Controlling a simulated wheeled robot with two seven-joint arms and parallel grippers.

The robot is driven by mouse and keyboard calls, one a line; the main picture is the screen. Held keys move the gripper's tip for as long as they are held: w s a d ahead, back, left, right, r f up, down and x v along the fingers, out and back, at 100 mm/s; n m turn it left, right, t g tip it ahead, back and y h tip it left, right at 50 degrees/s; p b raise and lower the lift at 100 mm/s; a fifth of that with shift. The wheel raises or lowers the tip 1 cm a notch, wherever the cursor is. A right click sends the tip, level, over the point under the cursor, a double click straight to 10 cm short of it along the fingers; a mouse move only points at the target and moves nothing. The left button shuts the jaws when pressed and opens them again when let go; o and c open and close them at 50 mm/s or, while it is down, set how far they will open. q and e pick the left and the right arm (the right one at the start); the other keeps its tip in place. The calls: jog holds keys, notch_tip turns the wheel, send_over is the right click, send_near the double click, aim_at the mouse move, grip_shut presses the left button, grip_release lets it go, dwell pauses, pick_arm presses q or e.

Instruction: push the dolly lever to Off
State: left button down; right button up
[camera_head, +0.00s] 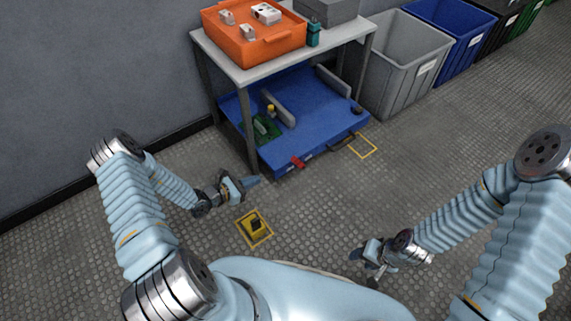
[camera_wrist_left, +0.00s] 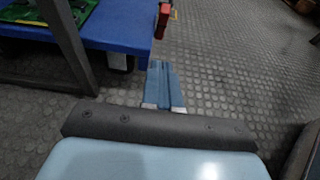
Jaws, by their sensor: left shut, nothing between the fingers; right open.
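The blue dolly (camera_head: 310,115) stands low under the grey table. A small red lever (camera_head: 298,162) sticks out from its front edge. The lever also shows as a red piece at the top of the left wrist view (camera_wrist_left: 163,20), beside the blue deck edge (camera_wrist_left: 110,28). My left gripper (camera_head: 254,181) is shut and empty, to the left of the lever and apart from it. Its closed blue fingers (camera_wrist_left: 163,75) point towards the lever in the left wrist view. My right gripper (camera_head: 360,258) is open and empty above the floor at lower right. I cannot read any lever markings.
The table (camera_head: 220,60) carries an orange tray (camera_head: 250,52), and its front leg (camera_head: 248,130) stands near my left gripper. A black handle (camera_head: 341,143) is right of the lever. Bins (camera_head: 400,75) line the back right.

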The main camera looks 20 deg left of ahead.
pick_arm(q)
jog(key=b, duration=0.1)
send_near(298, 163)
notch_tip(298, 163, down, 2)
jog(key=shift+w+d+r, duration=0.2)
jog(key=shift+w+r, duration=0.05)
jog(key=shift+w, duration=0.35)
jog(key=shift+w+d+r, duration=0.2)
jog(key=shift+w+r, duration=0.05)
jog(key=shift+w, duration=0.3)
jog(key=shift+w+d+r, duration=0.25)
jog(key=shift+w, duration=0.35)
jog(key=shift+r, duration=0.15)
